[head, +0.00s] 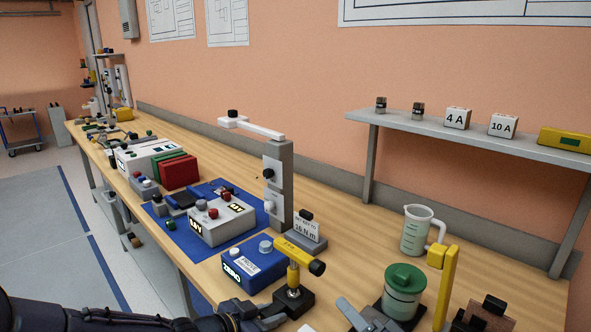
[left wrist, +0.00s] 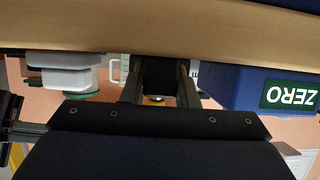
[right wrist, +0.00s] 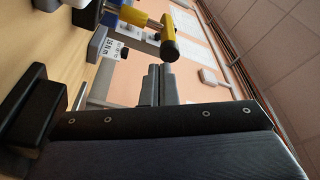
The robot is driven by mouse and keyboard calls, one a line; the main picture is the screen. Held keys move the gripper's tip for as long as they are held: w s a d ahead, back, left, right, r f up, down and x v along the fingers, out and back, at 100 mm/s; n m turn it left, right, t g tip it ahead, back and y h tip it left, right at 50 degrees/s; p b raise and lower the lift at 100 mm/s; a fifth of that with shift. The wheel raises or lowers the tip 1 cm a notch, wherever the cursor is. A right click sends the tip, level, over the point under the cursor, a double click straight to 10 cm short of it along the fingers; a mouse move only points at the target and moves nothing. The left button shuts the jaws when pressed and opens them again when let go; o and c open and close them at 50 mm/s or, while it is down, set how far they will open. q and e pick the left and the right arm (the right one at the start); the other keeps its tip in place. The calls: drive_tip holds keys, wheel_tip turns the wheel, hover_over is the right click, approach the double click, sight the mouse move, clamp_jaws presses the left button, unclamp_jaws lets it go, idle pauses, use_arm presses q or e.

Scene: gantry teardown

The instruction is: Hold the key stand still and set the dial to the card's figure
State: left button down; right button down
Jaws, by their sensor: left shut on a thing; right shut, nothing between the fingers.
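The key stand has a black base (head: 297,301) near the bench's front edge. A yellow key (head: 292,251) stands on it, with a yellow crossbar ending in a black round knob (head: 317,268), probably the dial. My left gripper (head: 274,312) is shut on the stand's base; the left wrist view shows the black block (left wrist: 158,75) between its fingers. My right gripper (head: 347,308) is shut and empty, right of the stand and apart from it. In the right wrist view the knob (right wrist: 169,50) is ahead of the closed fingertips (right wrist: 160,68). The card (head: 306,231) behind reads 16 N m. Dial markings are not legible.
A blue ZERO box (head: 254,265) stands close left of the key stand. A grey post (head: 280,185) rises behind. A green-lidded jar (head: 403,290), a yellow upright (head: 447,285) and a beaker (head: 420,230) stand right. Some bench is bare behind the stand.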

sight(317, 268)
drive_tip(key=w+a, duration=0.4)
drive_tip(key=a, duration=0.1)
drive_tip(key=shift+w, duration=0.4)
drive_tip(key=shift+w+d+r, duration=0.15)
drive_tip(key=shift+d+r, duration=0.1)
drive_tip(key=shift+r, duration=0.15)
idle(0.6)
drive_tip(key=shift+a+r, duration=0.1)
drive_tip(key=shift+r, duration=0.05)
drive_tip(key=shift+s+a+r, duration=0.25)
drive_tip(key=shift+s+r, duration=0.1)
drive_tip(key=shift+r, duration=0.3)
